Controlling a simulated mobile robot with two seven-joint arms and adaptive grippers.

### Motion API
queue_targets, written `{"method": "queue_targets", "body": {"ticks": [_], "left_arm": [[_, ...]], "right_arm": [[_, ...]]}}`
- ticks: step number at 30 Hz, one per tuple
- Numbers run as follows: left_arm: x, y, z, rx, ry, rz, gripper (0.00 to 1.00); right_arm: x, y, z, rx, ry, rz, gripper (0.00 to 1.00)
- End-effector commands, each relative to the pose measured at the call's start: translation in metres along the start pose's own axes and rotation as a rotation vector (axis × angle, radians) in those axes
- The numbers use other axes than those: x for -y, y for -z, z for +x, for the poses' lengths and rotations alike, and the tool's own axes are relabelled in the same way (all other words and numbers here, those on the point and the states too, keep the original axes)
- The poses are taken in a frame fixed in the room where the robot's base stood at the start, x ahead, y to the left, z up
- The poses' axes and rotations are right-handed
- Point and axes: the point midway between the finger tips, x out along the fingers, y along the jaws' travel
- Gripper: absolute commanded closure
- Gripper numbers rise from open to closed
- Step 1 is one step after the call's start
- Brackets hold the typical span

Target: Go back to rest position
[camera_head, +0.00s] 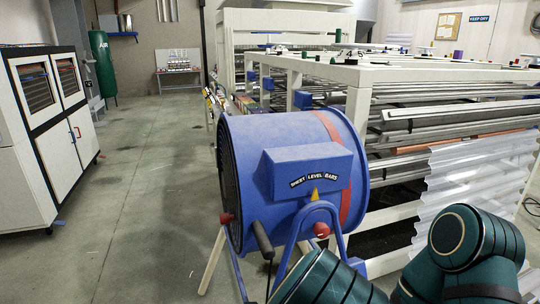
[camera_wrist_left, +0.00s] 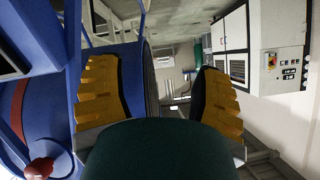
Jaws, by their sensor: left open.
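My left gripper (camera_wrist_left: 158,75) shows in the left wrist view, its two yellow-padded fingers spread wide. Nothing is held between them. The blue drum-shaped machine (camera_wrist_left: 30,110) fills the left of that view, close beside and behind the left finger; whether they touch cannot be told. In the head view this blue machine (camera_head: 305,130) stands in the centre on a blue tubular frame, with a label and red knobs. Dark green arm links of mine fill the lower right of the head view. Neither gripper shows in the head view.
A white rack (camera_head: 358,100) with metal bars stands behind the machine. A translucent corrugated sheet (camera_head: 475,180) leans at its right. White cabinets (camera_head: 45,110) stand left and a green cylinder (camera_head: 103,65) stands at the back. The grey floor (camera_head: 145,190) between is clear.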

Motion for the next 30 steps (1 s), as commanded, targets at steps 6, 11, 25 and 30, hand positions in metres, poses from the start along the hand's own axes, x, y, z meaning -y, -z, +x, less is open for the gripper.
{"method": "queue_targets", "body": {"ticks": [6,11,25,30], "left_arm": [[0.021,-0.094,0.009,0.345,-0.099,-0.027,0.34],[0.027,-0.142,-0.005,0.551,-0.204,-0.074,0.34],[0.033,-0.185,-0.068,0.882,-0.545,-0.245,0.34],[0.035,-0.184,-0.077,0.902,-0.597,-0.265,0.34]], "right_arm": [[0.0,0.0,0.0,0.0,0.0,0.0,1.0],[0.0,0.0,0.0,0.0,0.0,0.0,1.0],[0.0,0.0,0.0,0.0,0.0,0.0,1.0],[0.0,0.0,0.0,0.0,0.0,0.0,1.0]]}}
